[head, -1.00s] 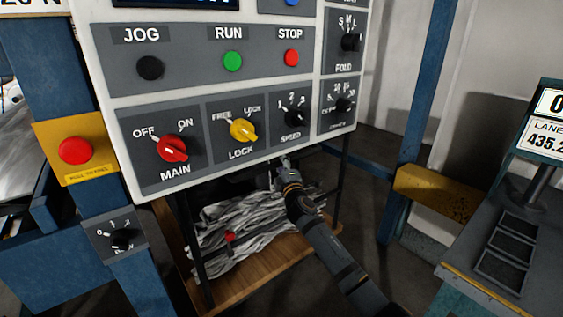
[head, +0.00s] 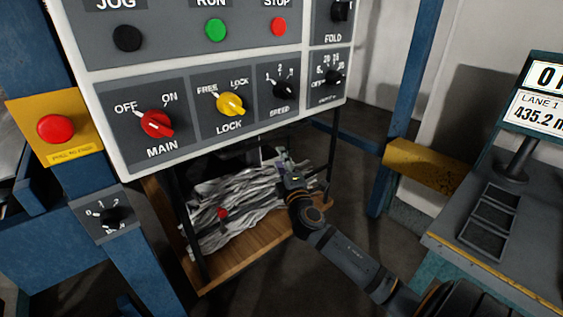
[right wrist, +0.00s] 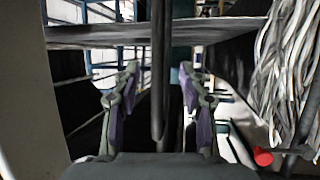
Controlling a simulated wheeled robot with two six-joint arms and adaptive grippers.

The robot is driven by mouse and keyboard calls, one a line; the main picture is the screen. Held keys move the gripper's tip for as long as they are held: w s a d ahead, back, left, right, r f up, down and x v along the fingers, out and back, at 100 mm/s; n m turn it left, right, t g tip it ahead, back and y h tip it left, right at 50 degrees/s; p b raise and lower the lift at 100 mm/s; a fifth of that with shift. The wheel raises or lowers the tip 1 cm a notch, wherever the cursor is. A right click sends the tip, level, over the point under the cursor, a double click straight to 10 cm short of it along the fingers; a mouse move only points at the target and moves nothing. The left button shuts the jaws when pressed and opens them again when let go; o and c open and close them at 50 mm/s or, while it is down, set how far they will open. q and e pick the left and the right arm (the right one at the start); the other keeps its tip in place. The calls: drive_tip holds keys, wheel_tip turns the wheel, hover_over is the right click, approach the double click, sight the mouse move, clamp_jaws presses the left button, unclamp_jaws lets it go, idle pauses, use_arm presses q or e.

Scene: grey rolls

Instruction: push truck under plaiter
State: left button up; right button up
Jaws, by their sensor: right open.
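The truck has a wooden deck (head: 265,240) and dark upright posts (head: 176,220). A heap of grey-white strands (head: 235,205) lies on the deck below the control panel. My right gripper (head: 281,160) is open at the heap's far right side, below the panel. In the right wrist view, a dark bar (right wrist: 160,40) shows between the open fingers (right wrist: 159,70); I cannot tell whether they touch it. The strands (right wrist: 283,75) hang at the right of that view. I cannot make out the plaiter for certain. My left gripper is out of view.
The control panel (head: 210,72) with knobs and buttons overhangs the truck. A blue post (head: 408,90) with a yellow block (head: 422,170) stands to the right. A grey console (head: 500,250) is at far right. A red knob (head: 222,214) shows by the heap.

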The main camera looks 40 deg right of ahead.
idle(0.5)
